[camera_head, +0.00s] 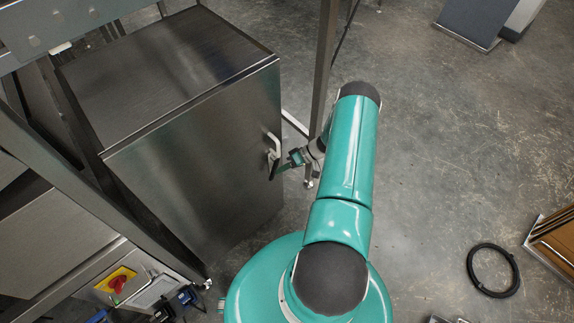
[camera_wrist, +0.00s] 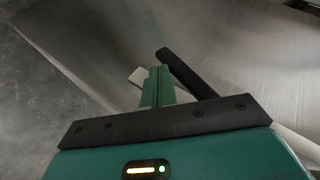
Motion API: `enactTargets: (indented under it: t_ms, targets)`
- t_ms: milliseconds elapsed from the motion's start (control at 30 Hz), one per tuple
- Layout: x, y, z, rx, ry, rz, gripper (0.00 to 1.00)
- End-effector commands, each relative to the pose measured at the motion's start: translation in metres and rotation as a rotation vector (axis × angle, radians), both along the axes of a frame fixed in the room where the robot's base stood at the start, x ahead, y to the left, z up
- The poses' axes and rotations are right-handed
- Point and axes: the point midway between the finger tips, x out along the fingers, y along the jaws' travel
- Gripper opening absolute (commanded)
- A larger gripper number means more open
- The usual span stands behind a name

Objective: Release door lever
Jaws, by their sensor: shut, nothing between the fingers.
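A brushed-metal cabinet (camera_head: 200,150) stands at the left in the head view, its door facing me. At the door's right edge is a pale handle (camera_head: 275,143) with a dark lever (camera_head: 272,166) just below it. In the wrist view the black lever (camera_wrist: 185,72) slants up and left, just right of the fingertips. My gripper (camera_head: 281,168) is at the lever, its green fingers shut together with nothing between them. It also shows in the wrist view (camera_wrist: 157,78). I cannot tell whether the fingers touch the lever.
A metal frame post (camera_head: 325,75) stands right behind the cabinet's edge. A control panel with a red switch (camera_head: 117,284) is at lower left. A black cable coil (camera_head: 493,270) lies on the floor at right. Concrete floor is clear between the coil and my arm.

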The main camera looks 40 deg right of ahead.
Motion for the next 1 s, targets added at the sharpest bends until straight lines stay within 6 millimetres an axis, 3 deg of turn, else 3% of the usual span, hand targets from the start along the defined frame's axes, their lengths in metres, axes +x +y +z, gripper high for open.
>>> enactTargets:
  t_ms: [500, 1000]
  targets:
    - [-0.001, 0.040, 0.000, 0.496, 0.012, -0.001, 0.00]
    - [-0.001, 0.060, 0.015, 0.491, 0.013, 0.001, 0.00]
